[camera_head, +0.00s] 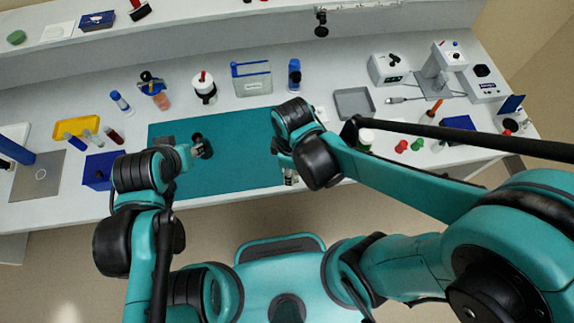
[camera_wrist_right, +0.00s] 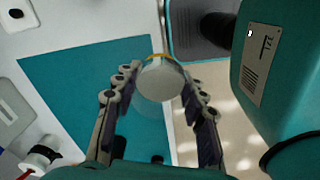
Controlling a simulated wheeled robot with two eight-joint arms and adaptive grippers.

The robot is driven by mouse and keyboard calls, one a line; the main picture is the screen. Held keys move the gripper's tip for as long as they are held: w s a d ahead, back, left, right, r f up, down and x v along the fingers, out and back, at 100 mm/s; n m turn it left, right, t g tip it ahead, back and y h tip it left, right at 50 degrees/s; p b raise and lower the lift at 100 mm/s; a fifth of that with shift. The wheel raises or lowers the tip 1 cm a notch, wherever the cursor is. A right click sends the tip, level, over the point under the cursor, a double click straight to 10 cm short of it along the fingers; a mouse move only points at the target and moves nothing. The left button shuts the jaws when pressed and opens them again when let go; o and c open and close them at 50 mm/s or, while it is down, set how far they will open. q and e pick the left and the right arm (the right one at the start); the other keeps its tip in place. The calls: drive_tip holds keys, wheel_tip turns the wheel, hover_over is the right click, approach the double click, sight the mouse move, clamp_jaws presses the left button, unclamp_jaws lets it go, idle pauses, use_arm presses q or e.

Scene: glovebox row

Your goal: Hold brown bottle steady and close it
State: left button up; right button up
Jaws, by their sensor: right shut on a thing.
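My right gripper (camera_head: 287,178) is low over the right front part of the teal mat, near the bench's front edge. In the right wrist view my right gripper (camera_wrist_right: 160,100) has its fingers on both sides of a pale, round-ended thing (camera_wrist_right: 160,82) with an amber edge. I cannot tell whether this is the brown bottle or its cap. My left gripper (camera_head: 200,147) is over the left half of the mat, beside a small dark upright shape (camera_head: 197,137). Whether its fingers hold anything is unclear. No brown bottle shows clearly.
The teal mat (camera_head: 240,172) is bare between the grippers. Behind it stand a white pot (camera_head: 204,90), a clear blue-rimmed box (camera_head: 251,80) and a blue bottle (camera_head: 294,74). A grey tray (camera_head: 354,103) and red caps (camera_head: 402,146) lie to the right. A blue block (camera_head: 99,172) is at left.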

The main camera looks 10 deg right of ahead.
drive_tip(key=w+d+f+m+b, duration=0.1)
drive_tip(key=w+m, duration=0.1)
drive_tip(key=w+d+f+m+b, duration=0.1)
drive_tip(key=w+f+m, duration=0.1)
drive_tip(key=w, duration=0.1)
drive_tip(key=w+d+f+m+b, duration=0.1)
drive_tip(key=w+d+m, duration=0.1)
drive_tip(key=w, duration=0.1)
drive_tip(key=shift+f, duration=0.25)
drive_tip(key=w+d+f+m+b, duration=0.1)
drive_tip(key=w+d+m, duration=0.1)
drive_tip(key=w+d+f+m+b, duration=0.1)
drive_tip(key=w+d+f+m, duration=0.1)
drive_tip(key=w, duration=0.1)
drive_tip(key=w+d+f+m+b, duration=0.1)
drive_tip(key=w+d+f+m, duration=0.1)
drive_tip(key=m, duration=0.1)
drive_tip(key=shift+w+d+f, duration=0.2)
drive_tip(key=shift+d, duration=0.05)
drive_tip(key=shift+w+d+f+m, duration=0.1)
drive_tip(key=shift+w+d+m, duration=0.1)
drive_tip(key=shift+d+m, duration=0.15)
